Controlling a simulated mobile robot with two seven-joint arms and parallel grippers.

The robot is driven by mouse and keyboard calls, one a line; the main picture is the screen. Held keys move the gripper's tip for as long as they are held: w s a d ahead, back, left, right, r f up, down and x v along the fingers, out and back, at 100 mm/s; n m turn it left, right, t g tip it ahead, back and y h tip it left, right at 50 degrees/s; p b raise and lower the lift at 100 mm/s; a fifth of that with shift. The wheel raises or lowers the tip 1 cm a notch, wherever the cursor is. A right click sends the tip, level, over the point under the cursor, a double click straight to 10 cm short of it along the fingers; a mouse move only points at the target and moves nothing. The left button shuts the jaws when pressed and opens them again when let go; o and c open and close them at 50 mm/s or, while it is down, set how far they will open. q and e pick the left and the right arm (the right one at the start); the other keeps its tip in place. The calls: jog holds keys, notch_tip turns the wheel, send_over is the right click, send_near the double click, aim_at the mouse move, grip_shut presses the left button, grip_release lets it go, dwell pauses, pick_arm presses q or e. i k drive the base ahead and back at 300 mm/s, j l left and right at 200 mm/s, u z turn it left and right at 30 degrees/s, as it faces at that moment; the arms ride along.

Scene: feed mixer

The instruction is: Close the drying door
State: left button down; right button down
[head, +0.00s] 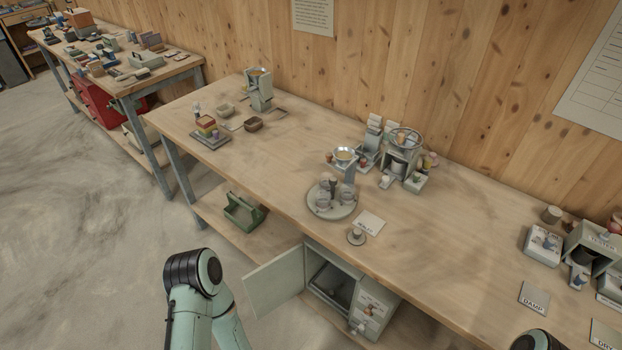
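The drying door (274,283) is a pale grey-green panel in the head view. It stands open, swung out to the left from a cabinet (372,308) under the front edge of the bench. The cabinet's inside (331,282) is dark, with a tray or shelf partly visible. My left arm shows at the lower left, left of the door and apart from it in the picture. Only a small piece of my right arm shows at the bottom right. Both grippers are outside the picture.
The long wooden bench (285,150) runs above the cabinet and carries a round tray (347,207), scales and small containers. A lower shelf (215,220) holds a green carrier (243,213). The concrete floor (90,230) left of the door is clear.

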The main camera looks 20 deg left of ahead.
aim_at(268, 286)
jog(key=i+j, duration=0.15)
jog(key=j, duration=0.3)
jog(key=i+j, duration=0.1)
jog(key=j, duration=0.4)
jog(key=i+j, duration=0.15)
jog(key=j, duration=0.3)
jog(key=i+j, duration=0.15)
jog(key=j, duration=0.3)
jog(key=i+j, duration=0.15)
jog(key=j, duration=0.3)
jog(key=i+j, duration=0.1)
jog(key=j, duration=0.4)
jog(key=i+j+z, duration=0.1)
jog(key=j, duration=0.35)
jog(key=i+j, duration=0.15)
jog(key=j, duration=0.3)
jog(key=j+z, duration=0.2)
jog(key=z, duration=1.95)
jog(key=l+u, duration=0.2)
jog(key=u, duration=0.2)
jog(key=k+l+u, duration=0.15)
jog(key=u, duration=0.25)
